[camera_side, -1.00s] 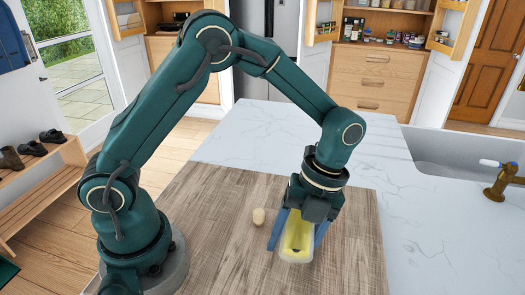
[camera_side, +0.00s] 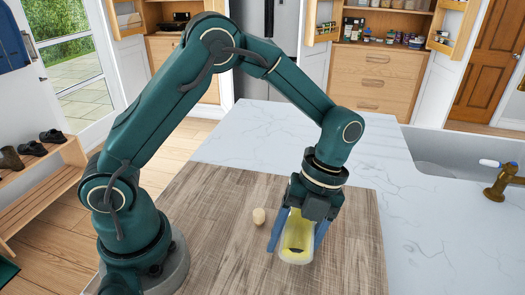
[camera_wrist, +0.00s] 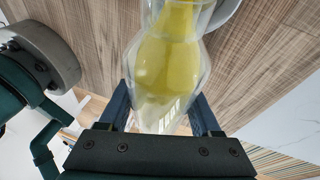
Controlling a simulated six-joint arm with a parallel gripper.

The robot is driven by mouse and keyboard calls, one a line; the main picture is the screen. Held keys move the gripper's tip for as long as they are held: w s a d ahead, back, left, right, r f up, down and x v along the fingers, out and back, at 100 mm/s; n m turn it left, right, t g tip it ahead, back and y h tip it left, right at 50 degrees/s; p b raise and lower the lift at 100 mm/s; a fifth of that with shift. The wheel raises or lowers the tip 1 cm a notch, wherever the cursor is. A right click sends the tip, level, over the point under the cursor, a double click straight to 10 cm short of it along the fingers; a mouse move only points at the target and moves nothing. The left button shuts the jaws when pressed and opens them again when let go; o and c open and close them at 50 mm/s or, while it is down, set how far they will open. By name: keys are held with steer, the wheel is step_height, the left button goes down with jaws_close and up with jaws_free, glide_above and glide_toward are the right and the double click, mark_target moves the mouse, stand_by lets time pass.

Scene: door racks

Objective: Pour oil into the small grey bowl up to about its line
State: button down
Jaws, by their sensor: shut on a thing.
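My gripper (camera_side: 297,238) is shut on a clear bottle of yellow oil (camera_side: 297,228). Its two blue fingers are on either side of the bottle, over the wooden board. The bottle is tilted, and in the wrist view the bottle (camera_wrist: 168,62) shows oil reaching into its far, narrower part. A pale grey rounded edge, which looks like the small grey bowl (camera_wrist: 228,10), shows beside the bottle's far end at the top of the wrist view. Most of it is hidden by the bottle, and its line and oil level cannot be seen. I cannot make out the bowl in the side view.
A small tan stopper-like piece (camera_side: 259,216) is on the wooden board (camera_side: 215,225), left of my gripper. White marble counter (camera_side: 430,240) borders the board, with a sink and a brass tap (camera_side: 503,183) at the right. The board's left part is mostly clear.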

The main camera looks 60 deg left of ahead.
steer(key=shift+d+g+h, duration=0.1)
steer(key=shift+g+h, duration=0.2)
steer(key=shift+g, duration=0.1)
stand_by(1.6)
